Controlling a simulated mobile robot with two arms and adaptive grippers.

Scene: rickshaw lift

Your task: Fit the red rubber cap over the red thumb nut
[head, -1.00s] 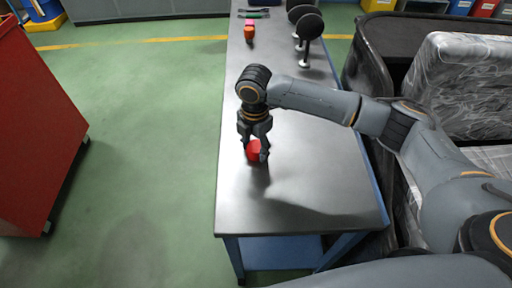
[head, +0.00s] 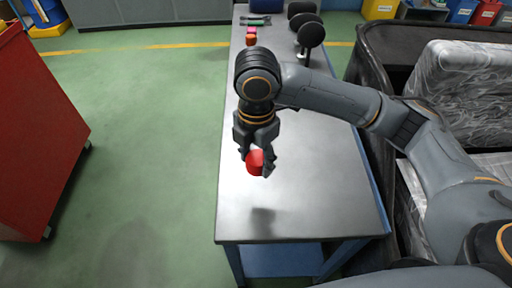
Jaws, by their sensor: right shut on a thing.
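My right gripper (head: 256,170) is shut on a red rounded piece (head: 255,160), which looks like the red rubber cap. It holds the piece above the near half of the grey metal table (head: 320,190), with a shadow on the top below it. Part of the piece is hidden by the fingers. At the far end of the table stands a small orange-red piece (head: 251,40), with a pink one (head: 251,30) just behind it. I cannot tell whether either is the red thumb nut. My left gripper is not in view.
Black round pads on stands (head: 310,35) are at the table's far right. A black-rimmed cart with a wrapped grey load (head: 460,85) is on the right, and a red cabinet (head: 40,130) on the left. The near tabletop is clear.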

